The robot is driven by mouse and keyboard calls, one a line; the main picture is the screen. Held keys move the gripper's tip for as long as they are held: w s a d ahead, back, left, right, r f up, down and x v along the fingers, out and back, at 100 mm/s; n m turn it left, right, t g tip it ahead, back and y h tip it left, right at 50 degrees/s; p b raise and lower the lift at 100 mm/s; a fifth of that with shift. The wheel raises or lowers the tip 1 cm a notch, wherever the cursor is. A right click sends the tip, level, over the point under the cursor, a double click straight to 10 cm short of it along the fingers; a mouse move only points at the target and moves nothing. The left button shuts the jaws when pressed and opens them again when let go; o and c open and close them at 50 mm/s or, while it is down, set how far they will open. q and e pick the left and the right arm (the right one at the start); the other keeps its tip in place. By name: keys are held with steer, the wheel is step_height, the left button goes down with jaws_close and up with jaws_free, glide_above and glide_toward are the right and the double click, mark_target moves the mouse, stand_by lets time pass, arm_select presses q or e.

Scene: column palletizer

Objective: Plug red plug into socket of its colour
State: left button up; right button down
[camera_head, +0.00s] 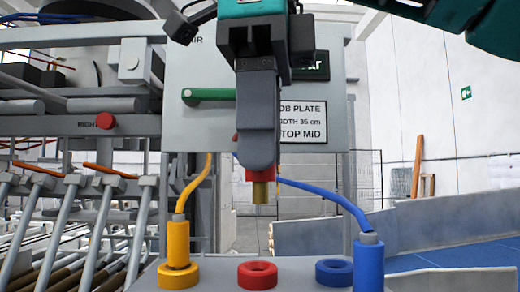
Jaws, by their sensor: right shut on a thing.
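My right gripper (259,160) comes down from the top middle, shut on the red plug. The red plug (262,175) is upright, with its brass tip pointing down. Its upper part is hidden by the gripper fingers. The red socket (257,274), a red ring with an open hole, lies on a grey block (218,276) below the plug. A clear gap shows between the tip and the socket. My left gripper is not in view.
A yellow plug (179,241) stands in the yellow socket (178,276) at left. The blue socket (334,272) is empty; a blue plug (369,265) stands beside it. Yellow and blue cables rise from these plugs. A grey panel (215,125) stands behind.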

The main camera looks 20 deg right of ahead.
steer(key=shift+w, duration=0.1)
stand_by(0.3)
steer(key=w+d+f, duration=0.2)
steer(key=w+f, duration=0.2)
steer(key=w, duration=0.4)
steer(key=shift+d, duration=0.2)
stand_by(0.5)
steer(key=shift+w+f, duration=0.1)
steer(key=shift+f, duration=0.2)
steer(key=shift+f, duration=0.25)
steer(key=shift+f+b, duration=0.95)
steer(key=shift+f, duration=0.05)
stand_by(0.5)
steer(key=shift+f, duration=0.1)
steer(key=shift+f, duration=0.1)
stand_by(0.7)
